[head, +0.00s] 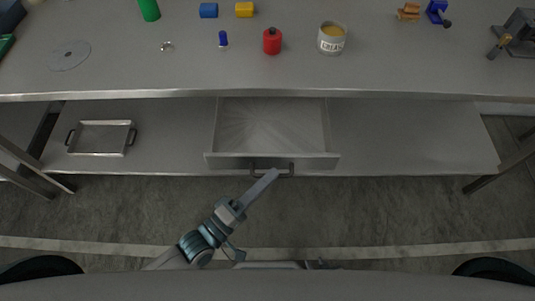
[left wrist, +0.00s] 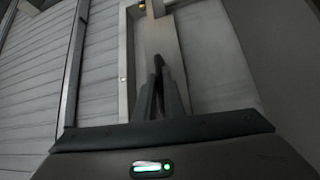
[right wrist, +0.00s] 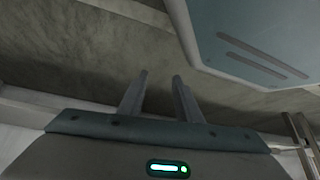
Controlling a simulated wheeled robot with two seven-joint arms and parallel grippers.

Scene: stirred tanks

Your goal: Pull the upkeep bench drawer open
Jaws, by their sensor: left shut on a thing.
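The drawer (head: 270,124) under the bench top stands pulled out, and its empty inside shows in the head view. Its front panel carries a dark bar handle (head: 286,166). My left gripper (head: 271,174) is shut on the handle. In the left wrist view the left fingers (left wrist: 161,92) are close together around the dark handle (left wrist: 157,65), and the drawer rises beyond them. My right gripper (right wrist: 160,82) shows in the right wrist view with its fingers apart and nothing between them, over the floor.
The bench top (head: 120,70) holds a red bottle (head: 272,41), a grease tin (head: 331,39), a green cylinder (head: 149,10), blue and yellow blocks, and a vise at right. A metal tray (head: 101,138) lies on the lower shelf (head: 410,140) at left. The floor before the drawer is clear.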

